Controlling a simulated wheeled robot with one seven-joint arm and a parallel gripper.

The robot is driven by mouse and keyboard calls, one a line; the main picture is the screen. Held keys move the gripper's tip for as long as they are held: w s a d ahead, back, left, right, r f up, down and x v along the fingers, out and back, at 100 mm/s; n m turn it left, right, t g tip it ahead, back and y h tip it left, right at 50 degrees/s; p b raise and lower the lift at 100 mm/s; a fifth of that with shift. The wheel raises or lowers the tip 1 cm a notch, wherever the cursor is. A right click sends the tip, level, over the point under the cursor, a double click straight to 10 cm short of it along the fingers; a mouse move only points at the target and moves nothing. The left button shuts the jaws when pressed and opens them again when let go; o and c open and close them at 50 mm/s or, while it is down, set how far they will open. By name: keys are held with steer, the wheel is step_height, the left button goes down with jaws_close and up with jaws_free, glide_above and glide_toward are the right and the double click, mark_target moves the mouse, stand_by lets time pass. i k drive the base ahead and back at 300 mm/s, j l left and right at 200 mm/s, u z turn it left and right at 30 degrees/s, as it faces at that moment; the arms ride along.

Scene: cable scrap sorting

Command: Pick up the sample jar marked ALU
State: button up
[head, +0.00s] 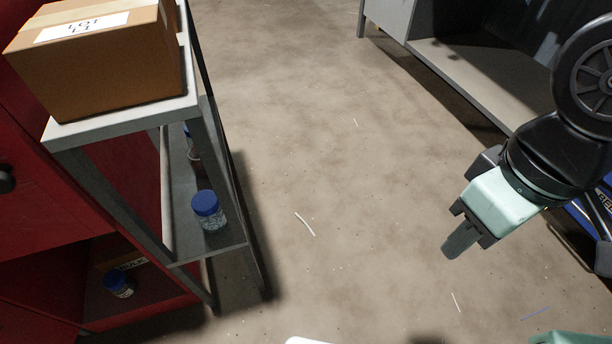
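A clear sample jar with a blue lid (208,211) stands upright on the lower shelf of a grey rack at the left. A second jar (193,149) stands farther back on that shelf, partly hidden by the rack's post. A third blue-lidded jar (118,284) is inside the red cabinet at the lower left. I cannot read ALU on any of them. My gripper (460,240) hangs over the floor at the right, well apart from the jars. Its fingers point down and left, and their gap does not show clearly.
A cardboard box (100,65) with a LOT label sits on top of the grey rack (150,114), whose posts stand around the shelf. The red cabinet (60,215) is beside it. A grey bench (470,85) is at upper right. The middle floor is open, with cable scraps (305,224).

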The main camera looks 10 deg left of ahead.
mark_target(208, 213)
steer(key=i+l, duration=0.25)
steer(key=i, duration=0.15)
steer(key=i+l+z, duration=0.1)
steer(key=i+l, duration=0.15)
steer(key=i+u, duration=0.5)
steer(key=u, duration=0.15)
steer(key=i+l+u, duration=0.15)
steer(key=u, duration=0.2)
steer(key=i+u, duration=0.2)
steer(key=u, duration=0.25)
steer(key=i+l+u, duration=0.15)
steer(key=u, duration=0.3)
steer(key=i+l+u, duration=0.15)
steer(key=u, duration=0.25)
steer(key=i+l+u, duration=0.1)
steer(key=l+u, duration=0.15)
steer(key=u, duration=0.2)
steer(key=i+l+u, duration=0.1)
steer(key=l+u, duration=0.15)
steer(key=u, duration=0.2)
steer(key=i+l+u, duration=0.1)
steer(key=l+u, duration=0.85)
steer(key=l, duration=0.1)
